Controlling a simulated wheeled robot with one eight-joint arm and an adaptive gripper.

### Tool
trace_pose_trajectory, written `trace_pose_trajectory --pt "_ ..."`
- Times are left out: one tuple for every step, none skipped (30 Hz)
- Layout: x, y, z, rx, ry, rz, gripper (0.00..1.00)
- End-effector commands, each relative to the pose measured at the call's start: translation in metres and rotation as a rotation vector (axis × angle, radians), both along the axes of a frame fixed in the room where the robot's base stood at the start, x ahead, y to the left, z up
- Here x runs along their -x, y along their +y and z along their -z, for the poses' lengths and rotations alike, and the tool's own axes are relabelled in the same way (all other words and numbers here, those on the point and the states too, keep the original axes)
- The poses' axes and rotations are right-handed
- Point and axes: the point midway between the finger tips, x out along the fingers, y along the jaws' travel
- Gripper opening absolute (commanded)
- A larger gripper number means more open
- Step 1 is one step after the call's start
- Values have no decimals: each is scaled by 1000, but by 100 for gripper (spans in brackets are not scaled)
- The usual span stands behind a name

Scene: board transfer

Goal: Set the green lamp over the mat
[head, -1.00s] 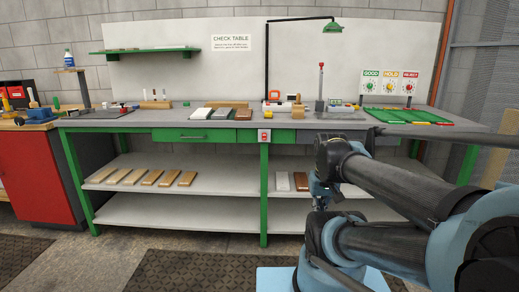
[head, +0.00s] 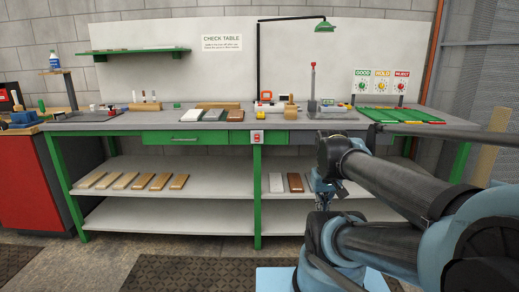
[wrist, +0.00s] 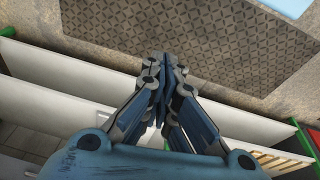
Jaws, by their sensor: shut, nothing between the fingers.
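The green lamp (head: 325,27) hangs from a black post and arm that rises from the back of the check table (head: 110,126). Its shade is high above the right-middle of the tabletop. No mat is clearly recognisable on the tabletop; a flat grey plate (head: 338,115) lies roughly below the lamp. A dark patterned mat (head: 190,274) lies on the floor and also shows in the wrist view (wrist: 215,40). My gripper (wrist: 165,62) is shut and empty, pointing down in front of the table's shelves. In the head view my arm partly hides it.
Boards (head: 213,114) lie left of the post. A thin upright stand (head: 312,85) is near the lamp.

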Motion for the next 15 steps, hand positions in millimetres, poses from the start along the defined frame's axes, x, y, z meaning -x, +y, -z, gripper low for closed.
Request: trace_pose_trajectory --pt "0 -8 0 2 0 32 0" --pt "1 -8 1 1 1 35 0" --pt "3 -6 4 -5 4 39 0" --pt "5 3 6 -13 7 47 0" --pt "8 9 9 -21 12 51 0" --pt "11 12 12 -34 17 55 0" --pt "14 13 14 -43 19 56 0" --pt "15 14 15 -49 22 55 0" --pt "15 15 16 -52 22 55 0" --pt "15 15 15 -52 22 54 0" --pt "15 15 15 -52 22 54 0" --pt "15 15 15 -52 22 54 0" --pt "15 15 15 -52 22 54 0" --pt "15 14 15 -52 22 54 0" --pt "14 15 14 -53 22 54 0"
